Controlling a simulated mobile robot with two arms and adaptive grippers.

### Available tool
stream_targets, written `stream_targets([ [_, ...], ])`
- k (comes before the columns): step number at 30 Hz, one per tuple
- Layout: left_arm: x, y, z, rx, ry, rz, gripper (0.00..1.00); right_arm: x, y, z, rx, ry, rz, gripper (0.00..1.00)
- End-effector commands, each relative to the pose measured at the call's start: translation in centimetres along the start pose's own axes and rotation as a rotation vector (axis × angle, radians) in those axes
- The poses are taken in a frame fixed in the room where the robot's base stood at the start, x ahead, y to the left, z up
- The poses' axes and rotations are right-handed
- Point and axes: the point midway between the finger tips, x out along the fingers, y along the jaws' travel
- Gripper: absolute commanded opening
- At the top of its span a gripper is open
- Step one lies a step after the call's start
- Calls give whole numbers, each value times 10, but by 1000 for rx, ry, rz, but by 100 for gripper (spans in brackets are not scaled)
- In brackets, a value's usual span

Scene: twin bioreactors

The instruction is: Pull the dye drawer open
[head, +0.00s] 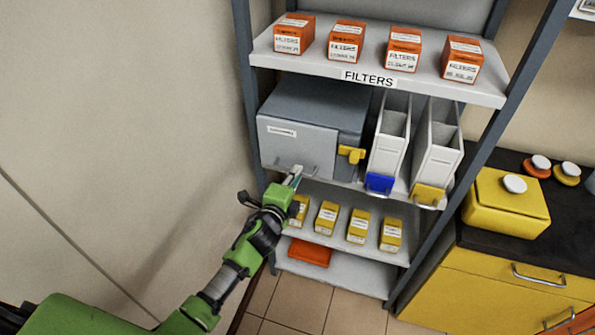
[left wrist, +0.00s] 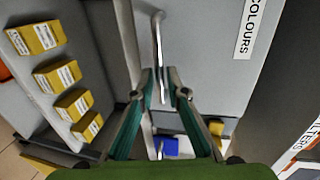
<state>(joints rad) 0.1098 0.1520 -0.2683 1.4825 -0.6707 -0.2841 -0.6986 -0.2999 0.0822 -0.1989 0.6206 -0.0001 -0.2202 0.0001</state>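The dye drawer is the front of a grey cabinet (head: 300,135) on the middle shelf, with a small label. In the left wrist view the grey drawer front (left wrist: 205,50) carries a label reading COLOURS and a thin metal bar handle (left wrist: 157,40). The drawer front looks closed. My left gripper (head: 296,172) is at the handle, low on the front. In the left wrist view its two fingers (left wrist: 163,75) stand apart, one on each side of the bar, with slight gaps visible. My right gripper is not in view.
A yellow latch (head: 351,155) sits on the cabinet's right side. White bins (head: 388,145) stand beside it. Yellow boxes (head: 326,218) line the shelf below. Orange filter boxes (head: 347,42) stand on the shelf above. A shelf post (head: 247,90) rises close to the left.

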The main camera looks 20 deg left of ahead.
Motion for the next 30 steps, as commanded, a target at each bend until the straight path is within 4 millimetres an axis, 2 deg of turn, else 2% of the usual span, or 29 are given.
stream_targets([
  [6, 19, 0, 0, 0, -1, 0, 14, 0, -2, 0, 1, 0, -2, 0],
  [17, 22, 0, 0, -1, 0, 0, 14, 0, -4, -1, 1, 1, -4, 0],
  [18, 22, 0, 0, -1, 0, 0, 4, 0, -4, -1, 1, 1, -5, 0],
  [19, 22, 0, 0, -1, 0, 0, 0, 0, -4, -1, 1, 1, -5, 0],
  [30, 21, 1, 0, -1, 0, 1, 0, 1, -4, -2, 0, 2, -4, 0],
])
